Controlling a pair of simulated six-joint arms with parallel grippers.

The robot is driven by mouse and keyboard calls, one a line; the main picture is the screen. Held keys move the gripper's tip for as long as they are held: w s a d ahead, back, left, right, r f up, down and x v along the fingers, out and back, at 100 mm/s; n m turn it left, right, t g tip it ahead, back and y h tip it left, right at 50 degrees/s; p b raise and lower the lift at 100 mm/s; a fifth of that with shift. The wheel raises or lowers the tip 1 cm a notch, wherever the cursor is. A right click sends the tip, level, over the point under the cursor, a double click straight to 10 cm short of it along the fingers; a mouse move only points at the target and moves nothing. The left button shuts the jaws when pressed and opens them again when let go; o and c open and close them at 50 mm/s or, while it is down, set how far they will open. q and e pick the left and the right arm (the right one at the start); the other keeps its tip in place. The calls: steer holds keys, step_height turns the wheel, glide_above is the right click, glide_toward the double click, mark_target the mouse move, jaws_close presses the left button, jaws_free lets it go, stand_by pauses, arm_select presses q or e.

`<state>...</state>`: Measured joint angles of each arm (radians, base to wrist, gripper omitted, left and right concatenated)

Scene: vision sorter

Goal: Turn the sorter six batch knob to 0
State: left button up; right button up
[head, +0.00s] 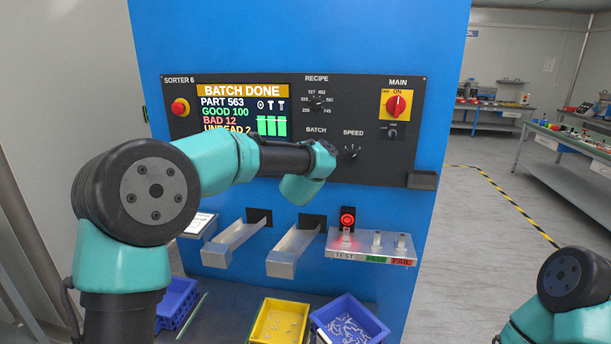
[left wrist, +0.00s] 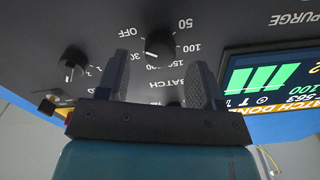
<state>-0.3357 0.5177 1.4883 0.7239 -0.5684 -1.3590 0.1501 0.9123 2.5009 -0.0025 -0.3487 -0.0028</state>
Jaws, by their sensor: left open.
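The batch knob (left wrist: 158,43) is a small black knob on the dark panel of sorter 6 (head: 250,80). In the upside-down left wrist view its dial reads OFF, 50, 100, 150 and a mark starting with 30; I read no 0. Its white pointer mark seems to face the 30 mark. My left gripper (left wrist: 160,62) is open, with one finger on each side of the knob's place; I cannot tell whether either touches it. In the head view my left arm hides the knob below the BATCH label. My right gripper is out of view.
The speed knob (head: 352,154) and recipe knob (head: 318,103) are close by. The screen (head: 243,108) reads BATCH DONE. A red stop button (head: 180,107) and main switch (head: 397,103) flank the panel. Metal chutes (head: 296,252) and yellow (head: 280,322) and blue bins (head: 348,322) are below.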

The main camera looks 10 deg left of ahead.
arm_select(q)
steer(key=s, duration=1.5)
steer(key=shift+d, duration=0.25)
steer(key=shift+s+f, duration=0.1)
steer(key=s+a+f+g+h, duration=0.1)
steer(key=a+f+g, duration=0.15)
steer(key=f, duration=0.95)
steer(key=s+a+f+n+g+h, duration=0.1)
steer(key=f+g, duration=0.2)
steer(key=f, duration=0.8)
steer(key=s+a+f+g+h, duration=0.1)
steer(key=s+f+g, duration=0.1)
steer(key=f, duration=1)
steer(key=s+a+f+n+g, duration=0.1)
steer(key=s+f+g, duration=0.4)
steer(key=s+f, duration=0.6)
steer(key=s+a+f+n+g+h, duration=0.1)
steer(key=s+a+f+n+g, duration=0.1)
steer(key=s+f, duration=0.9)
steer(key=s+n+g, duration=0.1)
steer(key=g, duration=0.1)
steer(key=shift+s+f+n+g, duration=0.2)
steer(key=shift+s+n+g, duration=0.1)
steer(key=shift+g, duration=0.05)
